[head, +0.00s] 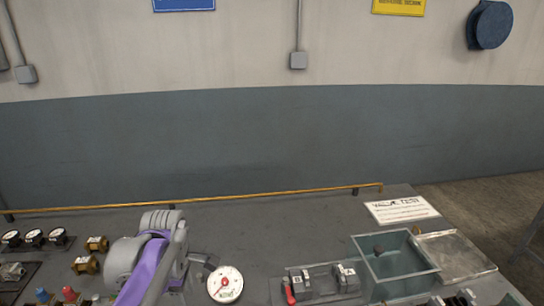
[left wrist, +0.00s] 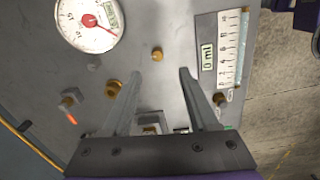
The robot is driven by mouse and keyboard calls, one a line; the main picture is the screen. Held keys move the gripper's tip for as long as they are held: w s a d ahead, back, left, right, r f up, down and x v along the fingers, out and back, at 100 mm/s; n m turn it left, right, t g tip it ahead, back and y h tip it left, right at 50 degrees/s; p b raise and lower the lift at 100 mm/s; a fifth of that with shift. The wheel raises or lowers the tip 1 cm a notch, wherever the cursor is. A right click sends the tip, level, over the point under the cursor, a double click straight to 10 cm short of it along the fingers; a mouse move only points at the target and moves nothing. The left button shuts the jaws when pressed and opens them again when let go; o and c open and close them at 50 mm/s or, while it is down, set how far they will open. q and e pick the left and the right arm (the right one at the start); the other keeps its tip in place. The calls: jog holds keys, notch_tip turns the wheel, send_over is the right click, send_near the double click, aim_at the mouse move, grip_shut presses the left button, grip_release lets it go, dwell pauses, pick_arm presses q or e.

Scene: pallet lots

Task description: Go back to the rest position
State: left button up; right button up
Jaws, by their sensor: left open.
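My left arm (head: 150,262), grey and purple, rises from the bottom left over the bench in the head view. In the left wrist view my left gripper (left wrist: 160,73) is open, its two grey fingers spread with nothing held between them. A small brass knob (left wrist: 157,54) shows just beyond the fingertips, over the grey panel. I cannot tell how far the fingers are above the panel. My right gripper is in neither view.
A white dial gauge (head: 224,284) stands right of my arm, near a red-handled valve assembly (head: 318,282). An open greenish tank (head: 393,262) and a metal tray (head: 456,256) are at right. Small gauges (head: 34,237) and brass fittings (head: 90,254) are at left. The bench's back middle is clear.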

pick_arm(q)
jog(key=s+d+f+m+t, duration=0.1)
jog(key=s+d+f+m, duration=0.1)
jog(key=s+m, duration=0.3)
jog(key=s+d+f+m+t+p, duration=0.1)
jog(key=s+m, duration=0.3)
jog(key=m, duration=0.4)
jog(key=s+d+f+m+t+p, duration=0.1)
jog(key=s+d+f+m+t, duration=0.2)
jog(key=s+m, duration=0.2)
jog(key=shift+s+d+f+m, duration=0.1)
jog(key=shift+s+f+m, duration=0.25)
jog(key=shift+m, duration=0.35)
jog(key=shift+w, duration=0.1)
jog(key=w+a+r+n+g+b, duration=0.3)
jog(key=w+n, duration=0.5)
jog(key=n, duration=0.1)
jog(key=w+a+r+n+g+b, duration=0.2)
jog(key=w+a+r+n+b, duration=0.15)
jog(key=w+n, duration=0.45)
jog(key=f, duration=1)
jog(key=shift+s+a+f, duration=0.15)
jog(key=shift+s+f, duration=0.15)
jog(key=shift+f, duration=0.05)
